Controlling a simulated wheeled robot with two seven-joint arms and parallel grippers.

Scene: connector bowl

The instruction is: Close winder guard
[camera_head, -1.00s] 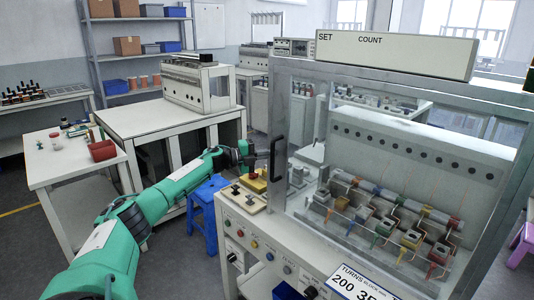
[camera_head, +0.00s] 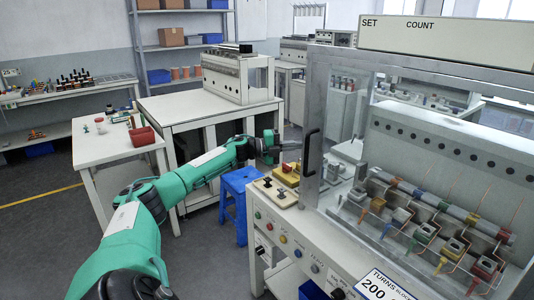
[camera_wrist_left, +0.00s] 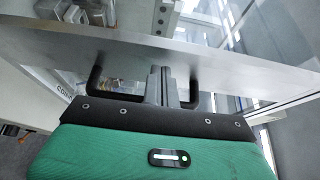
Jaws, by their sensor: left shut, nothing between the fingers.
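The winder guard is a clear panel in a grey frame (camera_head: 317,100) in front of the winding machine. Its black handle (camera_head: 312,152) is on the left post. I cannot tell whether the guard sits fully shut. My left gripper (camera_head: 296,147) is shut and empty, just left of the handle in the head view. In the left wrist view, the shut fingers (camera_wrist_left: 160,82) point at the grey frame bar (camera_wrist_left: 215,62), between the two black legs of the handle (camera_wrist_left: 97,82). Contact with the bar cannot be told. My right gripper is not in view.
A yellow block (camera_head: 287,174) and small switches sit on the machine's front ledge. A blue stool (camera_head: 238,195) stands under my left forearm. A white table with another machine (camera_head: 238,77) is behind. A side table with a red bin (camera_head: 142,136) stands left.

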